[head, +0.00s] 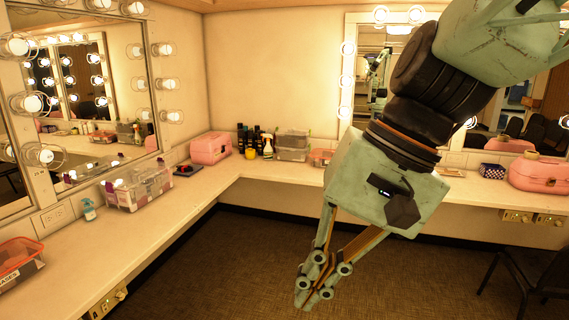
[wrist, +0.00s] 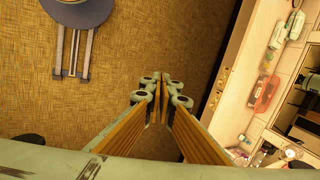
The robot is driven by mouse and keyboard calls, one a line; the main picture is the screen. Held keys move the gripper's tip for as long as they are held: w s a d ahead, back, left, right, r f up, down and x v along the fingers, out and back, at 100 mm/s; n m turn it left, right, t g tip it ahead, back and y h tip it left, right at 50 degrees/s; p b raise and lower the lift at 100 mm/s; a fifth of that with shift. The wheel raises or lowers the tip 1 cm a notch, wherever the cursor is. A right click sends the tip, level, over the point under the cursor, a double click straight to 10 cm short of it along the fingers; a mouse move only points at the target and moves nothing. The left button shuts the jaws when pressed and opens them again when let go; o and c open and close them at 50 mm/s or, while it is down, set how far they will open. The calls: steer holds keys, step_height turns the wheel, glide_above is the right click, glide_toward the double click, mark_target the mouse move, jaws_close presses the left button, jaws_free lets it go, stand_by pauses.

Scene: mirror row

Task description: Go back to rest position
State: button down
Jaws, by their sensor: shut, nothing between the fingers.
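My gripper (head: 316,284) hangs from my green arm at the centre right of the head view, pointing down over the brown carpet in front of the counter. Its fingers meet at the tips and hold nothing. In the wrist view the fingertips (wrist: 161,82) are together above the carpet, with the counter to their right. No object of the task shows near the fingers.
An L-shaped counter (head: 262,188) runs along the left and back walls under lit mirrors. It bears a pink case (head: 210,147), a clear bin (head: 137,186) and several bottles. A dark chair (head: 525,275) stands at right. Carpet around my gripper is clear.

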steer(key=s+d+n+t+h, duration=0.1)
steer(key=s+d+t+h, duration=0.1)
steer(key=s+d, duration=0.3)
steer(key=s+d+t+h, duration=0.1)
steer(key=s+d, duration=0.4)
steer(key=d, duration=0.7)
steer(key=shift+d+r+n+t+h, duration=0.2)
steer(key=shift+r+n+t+h, duration=0.25)
steer(key=shift+h, duration=0.35)
steer(key=c, duration=3.3)
jaws_free()
steer(key=shift+c, duration=0.2)
